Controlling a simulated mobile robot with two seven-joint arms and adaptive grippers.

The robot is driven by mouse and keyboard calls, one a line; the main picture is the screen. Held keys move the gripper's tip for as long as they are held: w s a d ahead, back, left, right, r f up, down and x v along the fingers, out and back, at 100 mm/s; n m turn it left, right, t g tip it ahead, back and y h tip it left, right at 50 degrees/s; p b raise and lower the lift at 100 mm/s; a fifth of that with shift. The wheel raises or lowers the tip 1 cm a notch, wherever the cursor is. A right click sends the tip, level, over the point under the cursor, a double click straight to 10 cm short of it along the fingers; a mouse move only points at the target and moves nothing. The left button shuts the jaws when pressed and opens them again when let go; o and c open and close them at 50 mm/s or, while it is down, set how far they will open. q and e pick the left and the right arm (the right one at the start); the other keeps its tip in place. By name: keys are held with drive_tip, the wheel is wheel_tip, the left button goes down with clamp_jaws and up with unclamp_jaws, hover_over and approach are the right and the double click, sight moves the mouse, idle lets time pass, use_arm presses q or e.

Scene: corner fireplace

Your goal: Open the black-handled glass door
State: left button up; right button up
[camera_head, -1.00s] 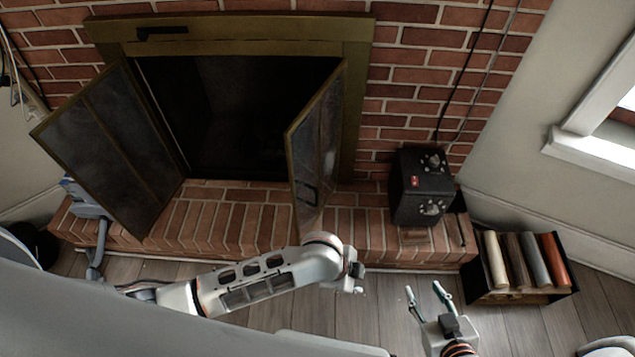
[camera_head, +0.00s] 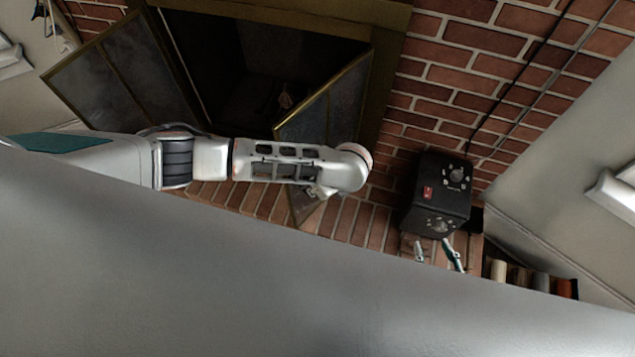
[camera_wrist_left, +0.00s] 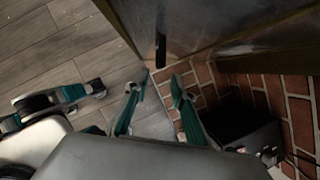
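The fireplace has two framed glass doors, both standing partly open. The left glass door (camera_head: 105,75) swings out to the left. The right glass door (camera_head: 345,90) sticks out, its lower part covered by my left arm. In the left wrist view, the black handle (camera_wrist_left: 160,48) stands out from the glass door (camera_wrist_left: 195,20). My left gripper (camera_wrist_left: 160,80) is open, with the handle just beyond and between its fingertips, apparently not gripped. My right gripper (camera_head: 436,254) is open and empty below the black box.
A black box with knobs (camera_head: 440,190) sits on the brick hearth (camera_head: 350,220), right of the doors. A rack of books or rolls (camera_head: 535,280) stands further right, mostly hidden. My own grey body covers the lower head view.

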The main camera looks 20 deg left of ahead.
use_arm(q)
drive_tip(key=b+x, duration=0.2)
drive_tip(key=x, duration=0.4)
drive_tip(key=shift+a+f+b, duration=0.15)
drive_tip(key=shift+a+b, duration=0.05)
drive_tip(key=shift+b, duration=0.15)
drive_tip(key=shift+w+a+f, duration=0.2)
drive_tip(key=shift+f, duration=0.4)
clamp_jaws()
